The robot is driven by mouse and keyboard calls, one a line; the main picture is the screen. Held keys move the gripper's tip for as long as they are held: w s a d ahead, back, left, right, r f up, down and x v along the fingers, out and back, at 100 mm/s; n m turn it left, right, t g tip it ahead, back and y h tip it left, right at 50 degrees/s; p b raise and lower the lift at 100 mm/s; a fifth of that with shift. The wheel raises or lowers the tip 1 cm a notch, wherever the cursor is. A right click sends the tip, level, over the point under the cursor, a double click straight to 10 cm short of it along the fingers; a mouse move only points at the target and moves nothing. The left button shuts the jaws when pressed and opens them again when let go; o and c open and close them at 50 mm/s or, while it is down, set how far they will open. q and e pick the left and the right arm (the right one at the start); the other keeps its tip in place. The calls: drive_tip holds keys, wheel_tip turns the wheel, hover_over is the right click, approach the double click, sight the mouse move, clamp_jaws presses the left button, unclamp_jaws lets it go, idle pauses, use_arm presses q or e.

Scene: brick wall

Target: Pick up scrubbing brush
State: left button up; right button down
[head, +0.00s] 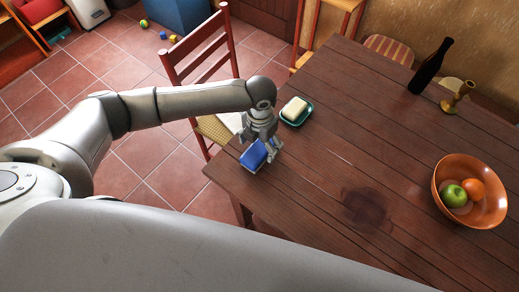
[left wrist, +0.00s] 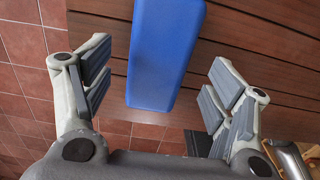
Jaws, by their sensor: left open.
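The scrubbing brush (head: 253,156) shows as a blue block at the near left corner of the wooden table (head: 310,165). In the left wrist view its smooth blue top (left wrist: 164,55) fills the upper middle. No bristles can be seen. My left gripper (head: 268,150) is over the brush, pointing down at it. In the left wrist view the two fingers of the left gripper (left wrist: 160,88) stand wide apart, one on each side of the brush, with gaps between. The gripper is open and holds nothing. My right gripper is in neither view.
A green dish (head: 303,119) with a yellow block lies just behind my left gripper. A bowl of fruit (head: 442,190), a dark bottle (head: 428,70) and a brass candlestick (head: 455,99) stand farther right. A wooden chair (head: 200,60) is against the left edge. The table's middle is mostly clear.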

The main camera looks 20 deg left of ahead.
sight(259, 148)
use_arm(q)
wheel_tip(259, 148, down, 4)
drive_tip(key=shift+a+r+p, duration=0.1)
drive_tip(key=shift+p, duration=0.2)
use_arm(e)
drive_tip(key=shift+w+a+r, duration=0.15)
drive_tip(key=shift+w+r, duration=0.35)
use_arm(q)
drive_tip(key=c, duration=1.2)
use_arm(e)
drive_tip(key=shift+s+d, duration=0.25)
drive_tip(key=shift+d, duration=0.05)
use_arm(q)
drive_tip(key=shift+o, duration=0.2)
drive_tip(key=shift+r, duration=0.1)
